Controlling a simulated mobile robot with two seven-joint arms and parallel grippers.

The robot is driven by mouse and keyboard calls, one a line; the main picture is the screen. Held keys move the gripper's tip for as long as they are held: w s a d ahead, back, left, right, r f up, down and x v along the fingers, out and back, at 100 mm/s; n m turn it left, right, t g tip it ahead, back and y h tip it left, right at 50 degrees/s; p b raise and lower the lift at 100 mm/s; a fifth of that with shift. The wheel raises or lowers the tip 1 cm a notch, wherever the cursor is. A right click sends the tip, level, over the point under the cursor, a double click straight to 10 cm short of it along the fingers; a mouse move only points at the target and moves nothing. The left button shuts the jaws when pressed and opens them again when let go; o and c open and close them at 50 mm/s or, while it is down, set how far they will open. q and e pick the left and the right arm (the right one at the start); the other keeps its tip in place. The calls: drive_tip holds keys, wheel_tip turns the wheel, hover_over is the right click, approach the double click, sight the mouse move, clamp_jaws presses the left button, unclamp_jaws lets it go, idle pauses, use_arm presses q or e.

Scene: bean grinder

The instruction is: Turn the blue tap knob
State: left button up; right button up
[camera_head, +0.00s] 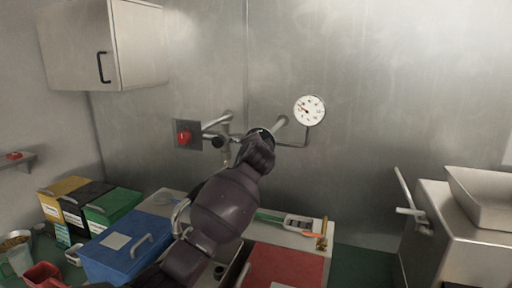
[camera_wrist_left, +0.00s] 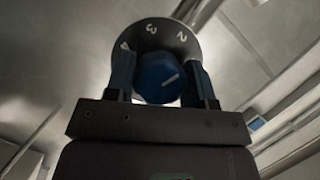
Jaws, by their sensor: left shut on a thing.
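The blue tap knob (camera_wrist_left: 161,78) shows in the left wrist view, with a white pointer line on its face and a grey numbered dial (camera_wrist_left: 152,34) behind it. My left gripper (camera_wrist_left: 163,84) has one finger on each side of the knob and is shut on it. The white line points to the upper right. In the head view my left arm reaches up to the pipework at the wall, and my left gripper (camera_head: 260,140) and wrist hide the knob there. My right gripper is in neither view.
A round gauge (camera_head: 309,110) and a red button (camera_head: 184,137) sit at the wall beside the pipes. The wall right of the gauge is clear.

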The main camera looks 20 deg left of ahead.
use_arm(q)
drive_tip(key=n+g+h, duration=0.1)
drive_tip(key=n, duration=0.2)
drive_tip(key=shift+n+h, duration=0.3)
drive_tip(key=shift+h, duration=0.1)
drive_tip(key=n+h, duration=0.1)
drive_tip(key=n, duration=0.1)
drive_tip(key=shift+f+n+g+h, duration=0.1)
drive_tip(key=shift+n+g+h, duration=0.2)
drive_tip(key=shift+n+h, duration=0.8)
drive_tip(key=shift+n, duration=0.3)
drive_tip(key=shift+n+h, duration=0.9)
drive_tip(key=shift+n, duration=0.3)
drive_tip(key=o, duration=0.9)
